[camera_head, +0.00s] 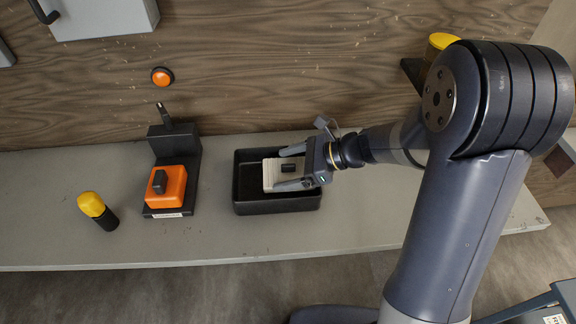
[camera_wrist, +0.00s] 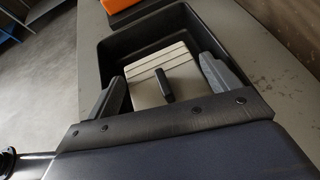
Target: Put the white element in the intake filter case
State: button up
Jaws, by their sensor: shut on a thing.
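The white element (camera_head: 272,172) is a pale ribbed block with a small black handle on top. It is in or just above a black tray (camera_head: 277,206) at the middle of the bench. My gripper (camera_head: 288,168) reaches in from the right, with its fingers on either side of the element and shut on it. In the wrist view the element (camera_wrist: 163,75) shows between the two fingers, with the tray wall (camera_wrist: 140,45) around it. I cannot tell whether it touches the tray floor.
An orange button (camera_head: 162,77) is on the wooden wall behind. A black post (camera_head: 166,118) rises behind the case. The bench front (camera_head: 330,230) is clear.

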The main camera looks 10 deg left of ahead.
jog(key=shift+s+f+b, duration=0.15)
jog(key=shift+f+b, duration=0.15)
jog(key=shift+f, duration=0.25)
jog(key=o, duration=0.9)
jog(key=shift+s+d+f, duration=0.1)
jog(key=shift+f, duration=0.1)
jog(key=shift+c, duration=0.2)
jog(key=shift+r, duration=0.3)
jog(key=r+p+v, duration=0.1)
jog(key=v, duration=1.1)
jog(key=shift+w, duration=0.3)
jog(key=shift+r, duration=0.1)
